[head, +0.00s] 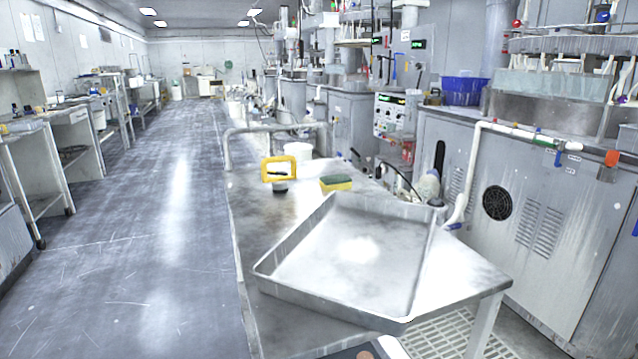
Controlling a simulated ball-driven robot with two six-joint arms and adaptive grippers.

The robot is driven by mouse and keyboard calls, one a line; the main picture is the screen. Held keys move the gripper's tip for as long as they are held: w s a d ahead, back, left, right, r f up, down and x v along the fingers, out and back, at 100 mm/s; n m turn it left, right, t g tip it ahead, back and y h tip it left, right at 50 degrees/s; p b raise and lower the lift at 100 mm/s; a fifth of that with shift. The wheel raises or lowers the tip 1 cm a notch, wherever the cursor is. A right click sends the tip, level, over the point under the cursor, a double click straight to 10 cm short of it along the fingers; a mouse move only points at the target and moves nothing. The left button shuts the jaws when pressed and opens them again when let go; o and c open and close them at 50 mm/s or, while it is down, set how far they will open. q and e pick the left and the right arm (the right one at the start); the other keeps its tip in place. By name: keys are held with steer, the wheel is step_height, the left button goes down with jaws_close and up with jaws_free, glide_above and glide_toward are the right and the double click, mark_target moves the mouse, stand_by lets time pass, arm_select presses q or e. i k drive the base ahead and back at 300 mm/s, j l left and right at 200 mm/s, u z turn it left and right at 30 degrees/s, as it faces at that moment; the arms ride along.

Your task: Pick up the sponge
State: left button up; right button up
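A yellow sponge with a green layer (336,183) lies on the metal table (262,235), just behind the far edge of a large metal tray. It looks clear of the tray, and nothing covers it. Neither of my grippers shows in the head view, so I cannot see whether they are open or shut.
The shallow metal tray (345,262) takes up most of the near tabletop and is empty. A yellow-framed device (278,169) stands left of the sponge. A metal pipe rail (270,130) rises behind them. Grey machine cabinets (540,220) line the right; the floor (150,220) at left is open.

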mark_target(329, 183)
steer(key=i+j+u, duration=0.15)
steer(key=j+u, duration=0.35)
steer(key=i+j+u, duration=0.2)
steer(key=u, duration=0.25)
steer(key=i+j+u, duration=0.25)
steer(key=j+u, duration=0.25)
steer(key=i+j, duration=0.15)
steer(key=i, duration=0.25)
steer(key=i+j, duration=0.15)
steer(key=i, duration=0.25)
steer(key=i+z, duration=0.15)
steer(key=z, duration=0.25)
steer(key=i+z, duration=0.1)
steer(key=z, duration=0.25)
steer(key=i+z, duration=0.15)
steer(key=z, duration=0.25)
steer(key=i+j+z, duration=0.1)
steer(key=z, duration=0.3)
